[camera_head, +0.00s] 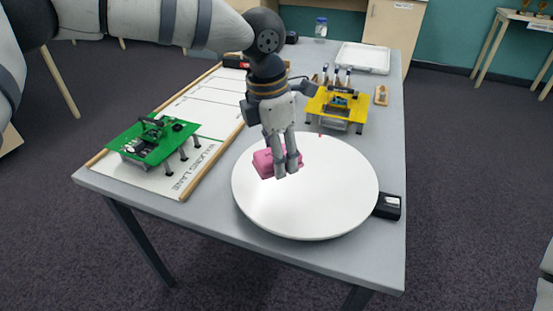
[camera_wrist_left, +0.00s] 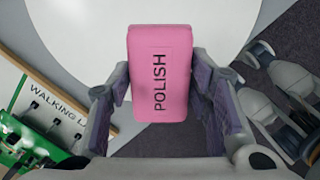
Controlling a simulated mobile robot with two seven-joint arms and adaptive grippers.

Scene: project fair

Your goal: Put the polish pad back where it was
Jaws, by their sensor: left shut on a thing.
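The pink polish pad (camera_head: 264,163) is a block with "POLISH" printed on it in dark letters, which read in the left wrist view (camera_wrist_left: 160,75). My left gripper (camera_head: 287,166) is shut on it, with one finger at each long side in the left wrist view (camera_wrist_left: 160,101). The pad is over the left part of the round white disc (camera_head: 320,200). I cannot tell whether it touches the disc.
On the grey table (camera_head: 225,210), a green legged walker (camera_head: 155,143) stands on the walking lane board (camera_head: 185,183) at left. A yellow legged walker (camera_head: 337,106) stands behind the disc. A black box (camera_head: 387,206) is at its right. A white tray (camera_head: 363,58) is at the back.

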